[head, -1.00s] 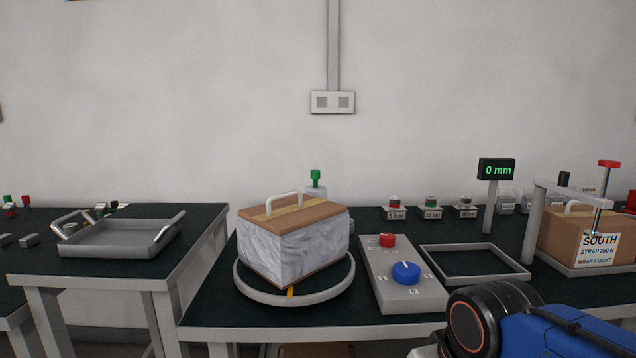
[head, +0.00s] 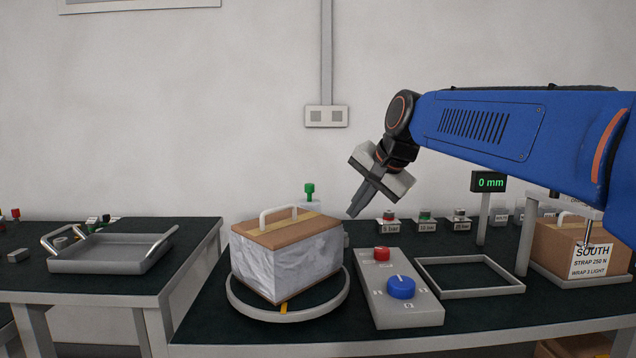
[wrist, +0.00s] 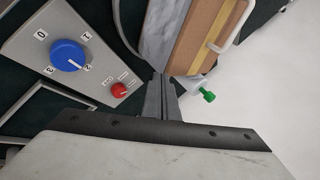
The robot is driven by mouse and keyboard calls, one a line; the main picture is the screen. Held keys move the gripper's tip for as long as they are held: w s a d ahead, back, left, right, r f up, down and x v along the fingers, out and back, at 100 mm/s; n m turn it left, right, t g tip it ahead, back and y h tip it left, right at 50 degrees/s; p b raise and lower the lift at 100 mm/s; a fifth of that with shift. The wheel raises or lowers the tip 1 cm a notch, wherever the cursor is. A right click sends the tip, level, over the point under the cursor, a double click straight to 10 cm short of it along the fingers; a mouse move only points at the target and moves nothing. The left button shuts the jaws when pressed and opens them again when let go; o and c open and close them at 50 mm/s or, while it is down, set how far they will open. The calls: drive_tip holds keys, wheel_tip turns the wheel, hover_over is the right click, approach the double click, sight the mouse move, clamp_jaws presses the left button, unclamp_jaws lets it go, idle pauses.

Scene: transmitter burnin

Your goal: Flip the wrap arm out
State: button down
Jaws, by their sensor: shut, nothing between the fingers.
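A box with brown top and white wrapped sides (head: 286,262) stands on a round grey turntable (head: 240,305). Behind it a green knob (head: 309,188) tops a pale fitting, mostly hidden by the box. I cannot tell whether this is the wrap arm; no other part is clearly one. The green knob (wrist: 207,96) also shows in the wrist view, just right of the fingertips. My gripper (head: 354,212) is shut and empty, pointing down and left, above and right of the box. In the wrist view my gripper (wrist: 158,80) appears near the box edge, with no visible contact.
A control panel (head: 405,314) with a red button (head: 381,254) and blue dial (head: 401,287) lies right of the turntable. Beyond are a square frame (head: 470,292), an mm display (head: 488,182) and a labelled box (head: 552,246). A grey tray (head: 105,264) is on the left table.

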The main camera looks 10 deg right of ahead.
drive_tip(key=w+r+m+t, duration=0.1)
drive_tip(key=w+r+m, duration=0.3)
drive_tip(key=w+r, duration=0.5)
drive_tip(key=shift+w+y, duration=0.4)
drive_tip(key=shift+w, duration=0.6)
approach(312, 188)
wheel_tip(312, 188, down, 4)
drive_tip(key=shift+w+a+f, duration=0.1)
drive_tip(key=shift+w+a, duration=0.2)
drive_tip(key=shift+w, duration=0.6)
drive_tip(key=shift+w+a+f, duration=0.1)
drive_tip(key=shift+w+a, duration=0.25)
drive_tip(key=shift+w, duration=0.5)
drive_tip(key=shift+w+a, duration=0.1)
